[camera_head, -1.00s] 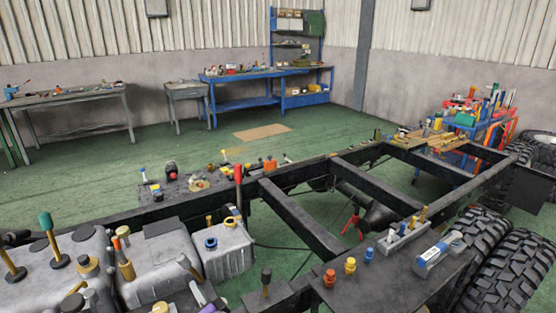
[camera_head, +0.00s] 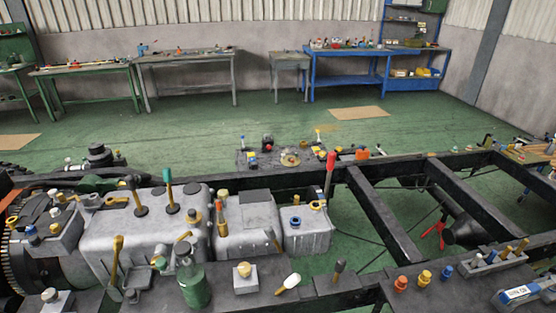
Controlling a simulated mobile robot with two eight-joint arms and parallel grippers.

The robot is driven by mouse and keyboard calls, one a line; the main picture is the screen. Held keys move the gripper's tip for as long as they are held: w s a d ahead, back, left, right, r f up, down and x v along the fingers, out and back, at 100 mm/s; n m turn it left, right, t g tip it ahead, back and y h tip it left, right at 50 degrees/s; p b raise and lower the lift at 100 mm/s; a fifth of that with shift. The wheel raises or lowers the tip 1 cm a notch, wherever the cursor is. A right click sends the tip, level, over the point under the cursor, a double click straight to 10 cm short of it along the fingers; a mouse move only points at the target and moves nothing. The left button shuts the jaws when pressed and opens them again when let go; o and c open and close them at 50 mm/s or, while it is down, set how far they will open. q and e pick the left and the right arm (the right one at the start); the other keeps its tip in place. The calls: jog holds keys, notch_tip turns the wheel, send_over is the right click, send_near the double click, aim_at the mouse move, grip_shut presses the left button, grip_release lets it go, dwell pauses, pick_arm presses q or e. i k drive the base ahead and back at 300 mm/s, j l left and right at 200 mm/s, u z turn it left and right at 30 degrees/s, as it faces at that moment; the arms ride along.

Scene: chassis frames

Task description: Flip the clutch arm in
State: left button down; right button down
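Several levers stand on the chassis, and I cannot tell which one is the clutch arm. A red-handled lever (camera_head: 330,172) stands upright on the frame rail right of the gearbox. A teal-handled lever (camera_head: 168,190) and a yellow-brown lever (camera_head: 135,195) rise from the grey gearbox casing (camera_head: 105,230). A yellow-handled lever (camera_head: 116,258) stands at the casing's near side. A white-tipped lever (camera_head: 288,284) leans on the near dark plate. Neither gripper is in view.
The black chassis frame (camera_head: 383,220) runs off to the right. A green bottle (camera_head: 194,287) stands in front of the gearbox. A blue workbench (camera_head: 345,67) and grey tables (camera_head: 185,57) line the back wall. The green floor between is mostly clear.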

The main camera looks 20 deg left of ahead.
aim_at(118, 241)
jog(key=u, duration=2.3)
jog(key=i+l, duration=0.15)
jog(key=i, duration=0.25)
jog(key=i+j, duration=0.45)
jog(key=j, duration=0.15)
